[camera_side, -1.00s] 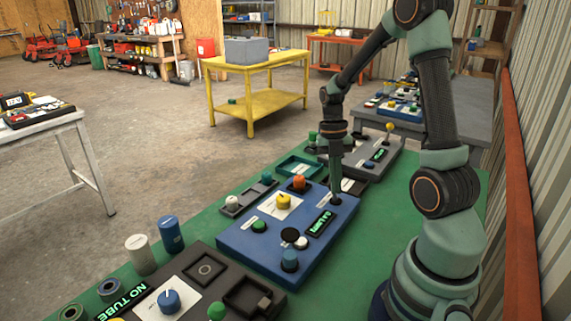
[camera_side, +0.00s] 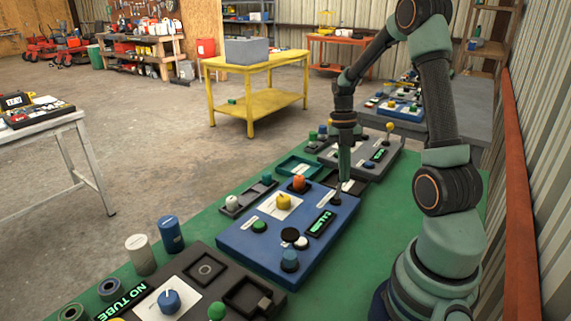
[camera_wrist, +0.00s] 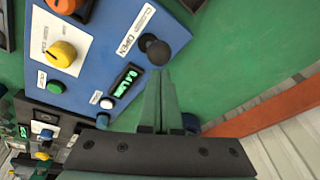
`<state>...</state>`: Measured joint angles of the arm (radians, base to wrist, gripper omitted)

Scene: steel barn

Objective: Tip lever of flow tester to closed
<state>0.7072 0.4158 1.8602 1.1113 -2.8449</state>
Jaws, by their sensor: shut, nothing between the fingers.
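The flow tester is a blue panel (camera_side: 270,250) on the green table, and it also fills the upper left of the wrist view (camera_wrist: 105,60). Its lever ends in a black ball knob (camera_wrist: 154,50), beside the OPEN end of a white label. In the side view the knob (camera_side: 336,200) is at the panel's far right corner. The tester's display (camera_wrist: 126,82) is lit green and seems to read about 0.4 L/min. My gripper (camera_side: 346,186) is shut and empty, just beyond the knob. In the wrist view its fingertips (camera_wrist: 158,76) are close to the knob; contact cannot be told.
The tester also carries a yellow knob (camera_wrist: 62,53), an orange knob (camera_wrist: 64,5) and a green button (camera_wrist: 56,86). A grey panel (camera_side: 375,155) lies behind it, and a dark one (camera_side: 190,265) in front. Bare green table (camera_wrist: 240,70) lies right of the lever.

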